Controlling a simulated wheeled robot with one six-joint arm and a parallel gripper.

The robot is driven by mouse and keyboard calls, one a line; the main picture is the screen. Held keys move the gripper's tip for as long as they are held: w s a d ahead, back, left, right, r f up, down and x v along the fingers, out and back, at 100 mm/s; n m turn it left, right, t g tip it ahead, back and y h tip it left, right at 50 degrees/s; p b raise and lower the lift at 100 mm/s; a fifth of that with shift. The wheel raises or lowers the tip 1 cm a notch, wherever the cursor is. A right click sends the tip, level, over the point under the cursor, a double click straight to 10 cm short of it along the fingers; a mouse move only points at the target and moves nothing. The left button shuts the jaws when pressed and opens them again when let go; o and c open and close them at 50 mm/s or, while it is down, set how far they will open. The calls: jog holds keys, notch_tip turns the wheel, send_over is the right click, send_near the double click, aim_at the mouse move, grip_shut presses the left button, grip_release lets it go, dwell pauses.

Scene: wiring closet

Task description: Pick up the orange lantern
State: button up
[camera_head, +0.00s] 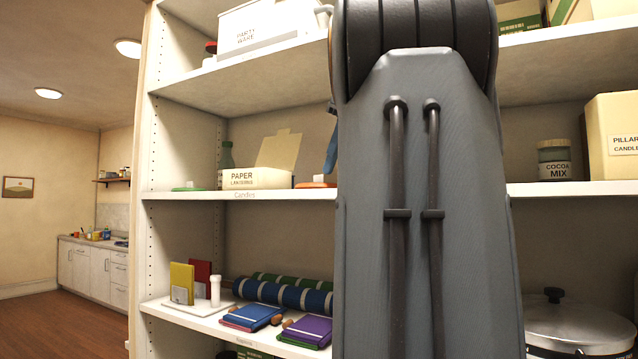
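A flat orange piece (316,184) lies on the middle shelf, at the right of the open "Paper Lanterns" box (257,178). Its right part is hidden behind my arm, so I cannot tell for sure that it is the orange lantern. A green flat piece (188,187) lies on the same shelf at the left of the box. My arm fills the middle of the view from top to bottom. My gripper is out of view.
The shelf unit (250,195) has side walls and boards above and below. A blue item (331,150) stands behind the arm's left edge. A green bottle (226,162), cocoa jar (554,160), candle box (614,135), notebooks (252,316) and a lidded pot (575,328) share the shelves.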

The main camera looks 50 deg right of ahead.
jog(key=w, duration=0.2)
jog(key=w+p, duration=0.2)
jog(key=w, duration=0.1)
jog(key=shift+w+d+f, duration=0.1)
jog(key=shift+w+d, duration=0.15)
jog(key=shift+w, duration=0.1)
jog(key=shift+w+f+p, duration=0.15)
jog(key=shift+f+p, duration=0.2)
jog(key=shift+f, duration=0.1)
grip_shut()
